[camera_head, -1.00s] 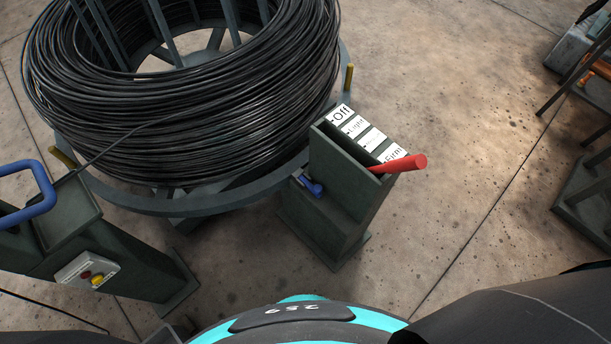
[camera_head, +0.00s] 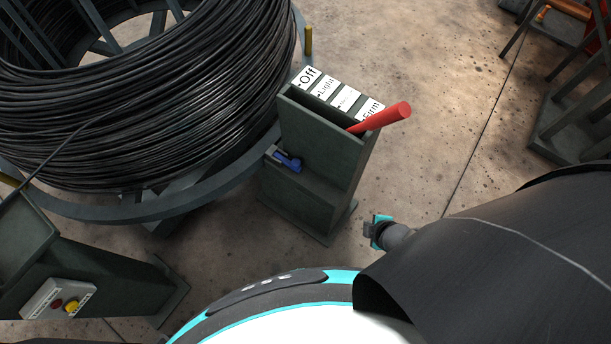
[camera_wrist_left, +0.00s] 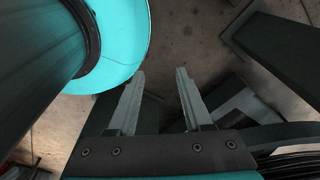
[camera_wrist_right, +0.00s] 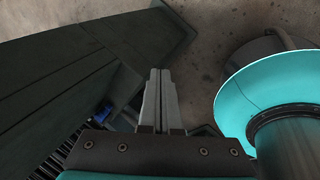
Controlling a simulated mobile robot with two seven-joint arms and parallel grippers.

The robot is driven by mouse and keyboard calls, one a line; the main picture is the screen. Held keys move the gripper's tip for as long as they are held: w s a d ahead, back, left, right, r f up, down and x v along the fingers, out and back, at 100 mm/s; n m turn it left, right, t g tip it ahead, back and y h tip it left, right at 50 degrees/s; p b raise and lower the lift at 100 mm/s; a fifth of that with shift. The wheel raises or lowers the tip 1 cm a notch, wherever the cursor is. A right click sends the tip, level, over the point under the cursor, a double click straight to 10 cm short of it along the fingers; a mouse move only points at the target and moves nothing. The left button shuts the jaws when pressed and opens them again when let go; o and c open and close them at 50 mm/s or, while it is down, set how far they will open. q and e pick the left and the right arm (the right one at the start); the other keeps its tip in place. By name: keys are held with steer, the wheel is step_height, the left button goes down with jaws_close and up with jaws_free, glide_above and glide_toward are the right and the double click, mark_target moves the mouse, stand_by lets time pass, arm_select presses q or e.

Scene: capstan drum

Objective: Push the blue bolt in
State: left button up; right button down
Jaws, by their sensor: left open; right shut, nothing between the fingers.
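The blue bolt (camera_head: 288,162) sits on the side of a dark green lever stand (camera_head: 318,195), with its knob end showing. In the right wrist view the blue bolt (camera_wrist_right: 102,113) is a small blue patch left of my right gripper (camera_wrist_right: 160,72). That gripper is shut and empty, its fingertips apart from the bolt. In the head view my right arm comes in at the right, and the fingers are not clearly seen. My left gripper (camera_wrist_left: 160,73) is open and empty in the left wrist view, and it is not seen in the head view.
A red lever (camera_head: 385,117) sticks out near the label Firm on the stand's top. A large drum of black wire (camera_head: 130,125) stands behind. A post with a button box (camera_head: 58,298) is at lower left. Bare floor lies right of the stand.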

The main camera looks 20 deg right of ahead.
steer(key=w+a+r+n+t+y+b, duration=0.1)
steer(key=w+n+t+b, duration=0.2)
steer(key=w+n+b, duration=0.6)
arm_select(q)
steer(key=w+f+t+b, duration=0.1)
steer(key=w+f+b, duration=0.4)
steer(key=w, duration=0.5)
step_height(320, 180, down, 2)
steer(key=shift+d+f, duration=0.1)
steer(key=shift+d, duration=0.35)
arm_select(e)
steer(key=w+a+r+n+y, duration=0.3)
steer(key=a+n, duration=0.3)
steer(key=n, duration=1.1)
steer(key=shift+n+t, duration=0.4)
steer(key=shift+a, duration=0.1)
